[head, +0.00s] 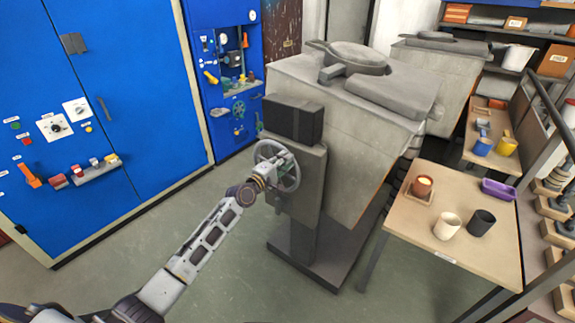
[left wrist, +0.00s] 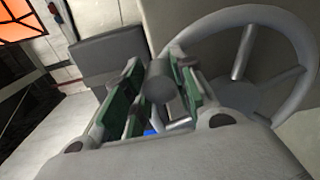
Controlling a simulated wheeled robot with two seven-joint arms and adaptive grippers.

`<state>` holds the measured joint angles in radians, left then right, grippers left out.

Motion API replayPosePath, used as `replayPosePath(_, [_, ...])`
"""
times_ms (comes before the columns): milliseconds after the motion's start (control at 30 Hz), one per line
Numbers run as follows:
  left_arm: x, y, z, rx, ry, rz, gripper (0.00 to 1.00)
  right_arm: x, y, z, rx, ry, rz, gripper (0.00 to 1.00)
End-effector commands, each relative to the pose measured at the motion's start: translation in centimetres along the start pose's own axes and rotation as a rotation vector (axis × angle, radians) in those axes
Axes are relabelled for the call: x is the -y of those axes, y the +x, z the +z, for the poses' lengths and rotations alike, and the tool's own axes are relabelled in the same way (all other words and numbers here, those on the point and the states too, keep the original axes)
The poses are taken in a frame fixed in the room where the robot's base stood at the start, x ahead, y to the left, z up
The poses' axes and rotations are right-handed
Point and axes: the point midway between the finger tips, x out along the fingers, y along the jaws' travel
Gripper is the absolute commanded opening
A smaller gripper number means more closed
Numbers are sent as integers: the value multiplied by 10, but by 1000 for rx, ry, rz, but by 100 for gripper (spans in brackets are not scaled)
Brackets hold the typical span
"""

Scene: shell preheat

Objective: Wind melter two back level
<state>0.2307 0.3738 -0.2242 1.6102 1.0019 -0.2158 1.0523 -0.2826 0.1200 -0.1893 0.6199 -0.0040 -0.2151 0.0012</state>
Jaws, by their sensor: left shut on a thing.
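The grey melter (head: 345,130) in the middle of the head view has a spoked handwheel (head: 290,178) on its near side, on a grey post. My left gripper (head: 268,170) is at the left part of the wheel. In the left wrist view my left gripper (left wrist: 155,100) is shut on the wheel's grey round handle (left wrist: 158,80), which sits between its green-padded fingers. The wheel's rim (left wrist: 300,40) and spokes show at the right of that view. A second grey melter (head: 440,75) stands behind the first. My right gripper is not in view.
Blue cabinets (head: 130,60) stand at the left. The floor (head: 190,215) between is clear.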

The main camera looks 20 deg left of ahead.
Motion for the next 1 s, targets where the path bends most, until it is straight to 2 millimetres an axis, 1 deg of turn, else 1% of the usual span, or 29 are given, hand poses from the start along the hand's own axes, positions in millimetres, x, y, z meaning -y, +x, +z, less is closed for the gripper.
replayPosePath(33, [-10,1,-5,-3,-46,9,0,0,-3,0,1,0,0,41])
replayPosePath(233, [-23,1,-22,-2,-238,8,0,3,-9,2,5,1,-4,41])
replayPosePath(433, [-32,1,-42,-1,-426,7,0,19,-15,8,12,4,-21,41])
replayPosePath(533, [-34,1,-51,-1,-511,6,0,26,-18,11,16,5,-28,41])
replayPosePath(700, [-36,1,-64,-1,-628,5,0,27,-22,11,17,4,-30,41])
replayPosePath(1000, [-36,1,-75,2,-734,4,0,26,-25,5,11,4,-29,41])
